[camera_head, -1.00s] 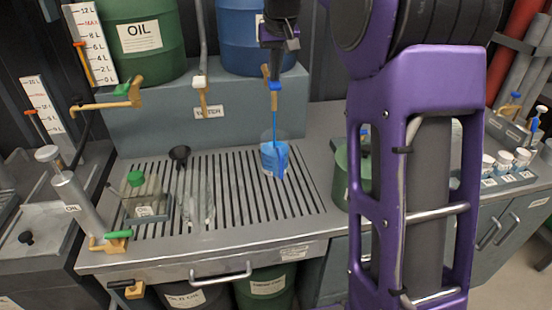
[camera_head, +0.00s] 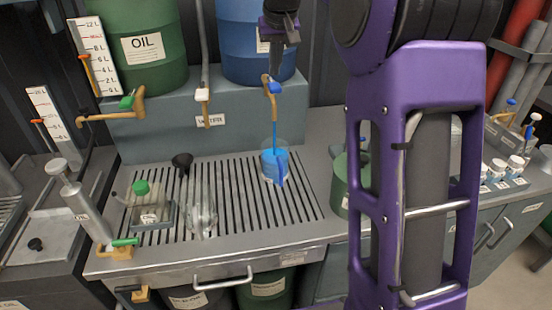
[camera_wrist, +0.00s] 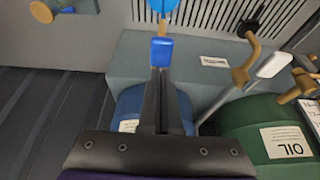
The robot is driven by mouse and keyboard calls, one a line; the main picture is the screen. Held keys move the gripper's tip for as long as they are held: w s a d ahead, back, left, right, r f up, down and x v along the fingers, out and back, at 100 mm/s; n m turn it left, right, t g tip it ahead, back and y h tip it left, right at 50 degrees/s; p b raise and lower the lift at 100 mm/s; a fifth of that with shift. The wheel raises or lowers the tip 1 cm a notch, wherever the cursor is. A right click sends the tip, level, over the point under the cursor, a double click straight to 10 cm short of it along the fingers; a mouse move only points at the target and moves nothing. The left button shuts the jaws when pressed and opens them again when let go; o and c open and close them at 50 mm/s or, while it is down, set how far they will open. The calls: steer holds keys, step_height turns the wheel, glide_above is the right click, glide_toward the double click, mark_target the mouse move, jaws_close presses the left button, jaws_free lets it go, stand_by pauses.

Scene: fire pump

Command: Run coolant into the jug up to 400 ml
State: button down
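The clear jug (camera_head: 268,158) stands upright on the slatted drain grate under the coolant tap (camera_head: 273,104), part filled with blue coolant (camera_head: 274,170). A thin blue stream falls from the tap into it. I cannot read its scale marks. The tap's blue handle (camera_head: 275,88) also shows in the wrist view (camera_wrist: 162,52). My gripper (camera_wrist: 160,70) has its dark fingers together, with the tips right at the handle; I cannot tell whether they touch it. In the head view my gripper comes down from above the tap in front of the blue drum (camera_head: 237,45).
A green oil drum (camera_head: 165,70) with its own tap stands left of the blue drum. A black funnel (camera_head: 183,161), clear glassware (camera_head: 200,212) and a green-capped container (camera_head: 150,210) are on the grate's left. A green can (camera_head: 340,185) stands right of the jug, partly behind my arm.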

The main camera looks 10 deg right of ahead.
steer(key=shift+r, duration=0.1)
steer(key=shift+r, duration=0.1)
steer(key=s+r, duration=0.1)
steer(key=r, duration=0.1)
steer(key=s+r, duration=0.2)
stand_by(0.5)
steer(key=shift+f, duration=0.1)
